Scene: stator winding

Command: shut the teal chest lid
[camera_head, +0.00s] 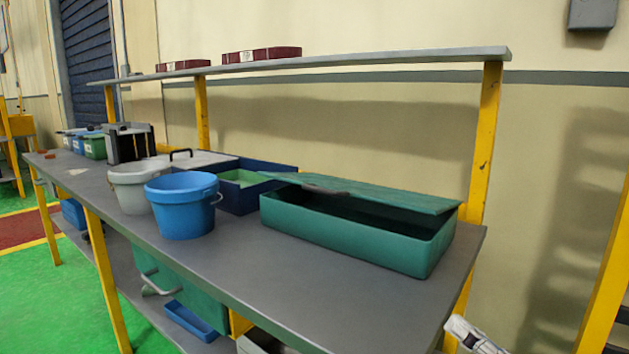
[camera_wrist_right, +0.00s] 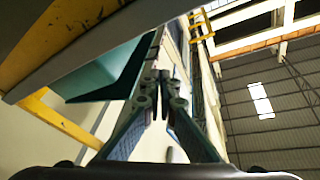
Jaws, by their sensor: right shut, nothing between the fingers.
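The teal chest (camera_head: 345,237) stands on the grey workbench at its right end. Its teal lid (camera_head: 385,194) is partly open, at a low tilt, with a dark gap between its front edge and the chest rim. A dark handle (camera_head: 325,190) sits at the lid's front edge. A pale part of my right arm or gripper (camera_head: 474,336) shows at the bottom, below and right of the chest and apart from it. In the right wrist view, my right gripper (camera_wrist_right: 164,75) is shut and empty, with teal surfaces (camera_wrist_right: 95,78) beyond it to the left. My left gripper is out of view.
A blue bucket (camera_head: 182,207) and a white bucket (camera_head: 133,188) stand left of the chest. A dark blue open box (camera_head: 247,200) is close behind them. A shelf (camera_head: 400,61) runs above the bench on yellow posts. The bench front (camera_head: 330,295) is clear.

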